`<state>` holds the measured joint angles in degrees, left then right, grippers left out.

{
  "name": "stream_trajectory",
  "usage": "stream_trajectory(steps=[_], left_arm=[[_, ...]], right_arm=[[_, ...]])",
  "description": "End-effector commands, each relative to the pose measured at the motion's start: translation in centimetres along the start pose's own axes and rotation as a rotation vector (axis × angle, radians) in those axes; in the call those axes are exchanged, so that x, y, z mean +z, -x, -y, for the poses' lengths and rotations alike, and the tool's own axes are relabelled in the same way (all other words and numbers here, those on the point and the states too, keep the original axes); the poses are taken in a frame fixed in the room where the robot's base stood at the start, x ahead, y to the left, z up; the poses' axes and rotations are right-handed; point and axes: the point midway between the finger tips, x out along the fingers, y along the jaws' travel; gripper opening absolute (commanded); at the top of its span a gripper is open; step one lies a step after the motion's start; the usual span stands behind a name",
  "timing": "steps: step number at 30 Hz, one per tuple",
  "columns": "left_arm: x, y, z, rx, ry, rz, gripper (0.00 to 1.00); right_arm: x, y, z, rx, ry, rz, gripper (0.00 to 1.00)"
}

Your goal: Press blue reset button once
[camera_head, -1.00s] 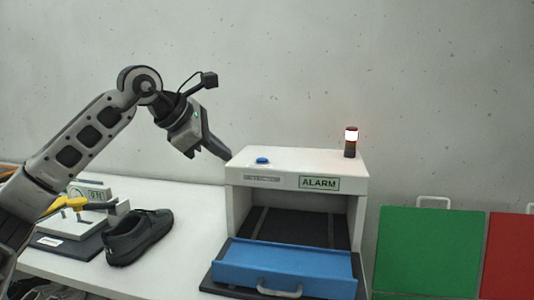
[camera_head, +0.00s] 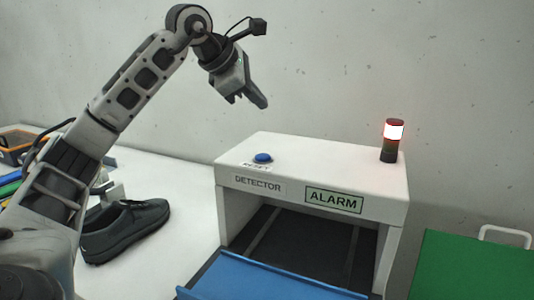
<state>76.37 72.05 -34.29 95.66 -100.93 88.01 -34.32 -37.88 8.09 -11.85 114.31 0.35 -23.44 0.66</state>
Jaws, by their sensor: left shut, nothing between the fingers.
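The blue reset button (camera_head: 263,157) sits on top of the white detector box (camera_head: 330,160), near its left end, with a "RESET" label in front of it. My left gripper (camera_head: 262,103) is shut and empty. It hangs in the air above the button, pointing down and to the right, with a clear gap between them. My right gripper is not in view.
A lamp tower (camera_head: 393,140) glows on the box's right end above an "ALARM" sign (camera_head: 334,200). A blue tray (camera_head: 265,279) is at the box's front opening. A dark shoe (camera_head: 125,228) lies on the white table to the left. A green panel (camera_head: 475,265) stands at right.

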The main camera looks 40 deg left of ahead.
Motion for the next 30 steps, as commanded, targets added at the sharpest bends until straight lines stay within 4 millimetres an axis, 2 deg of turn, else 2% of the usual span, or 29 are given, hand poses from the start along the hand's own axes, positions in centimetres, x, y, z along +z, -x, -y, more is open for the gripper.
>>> stream_trajectory(steps=[5,10,18,30], left_arm=[[-0.4,-0.6,0.4,-0.001,0.0,0.0,0.0],[-1.6,-2.2,1.6,-0.001,0.0,0.0,0.0],[-3.5,-4.9,3.6,-0.001,-0.001,0.0,0.0],[-4.5,-6.2,4.5,-0.001,0.0,0.001,0.0]], right_arm=[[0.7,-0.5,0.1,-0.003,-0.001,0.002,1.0],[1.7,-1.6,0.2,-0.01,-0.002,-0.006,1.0],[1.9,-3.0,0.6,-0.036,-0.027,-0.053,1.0],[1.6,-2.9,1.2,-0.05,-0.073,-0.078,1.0]])
